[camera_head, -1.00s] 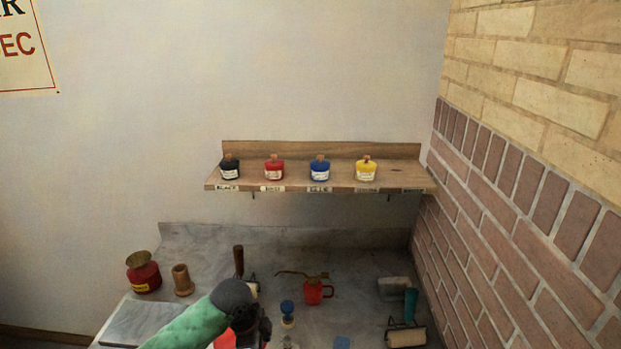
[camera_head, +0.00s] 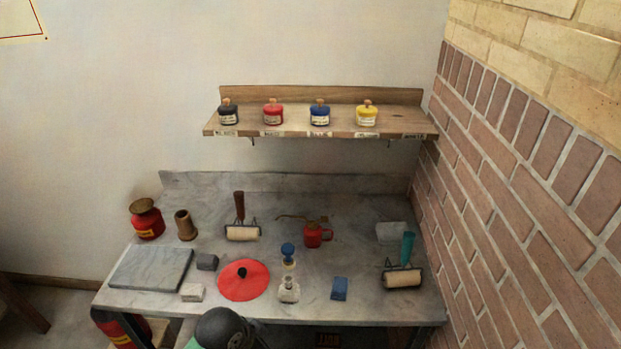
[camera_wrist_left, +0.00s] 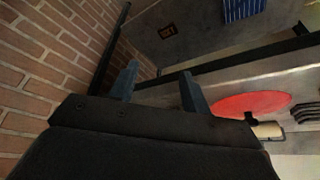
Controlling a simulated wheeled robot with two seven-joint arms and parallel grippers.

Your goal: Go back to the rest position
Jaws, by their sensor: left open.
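My left gripper (camera_wrist_left: 160,84) shows in the left wrist view with its two fingers apart and nothing between them. In the head view only a dark rounded joint and a bit of green of my left arm show at the bottom edge, in front of the worktable (camera_head: 345,313); the fingers are out of that picture. My right gripper is in neither view.
On the worktable lie a red disc (camera_head: 243,281), two rollers (camera_head: 242,233) (camera_head: 403,279), a red oil can (camera_head: 313,236), a grey slab (camera_head: 152,268) and small bottles. Ink jars (camera_head: 273,114) stand on the wall shelf (camera_head: 300,133). A brick wall (camera_head: 530,190) bounds the right.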

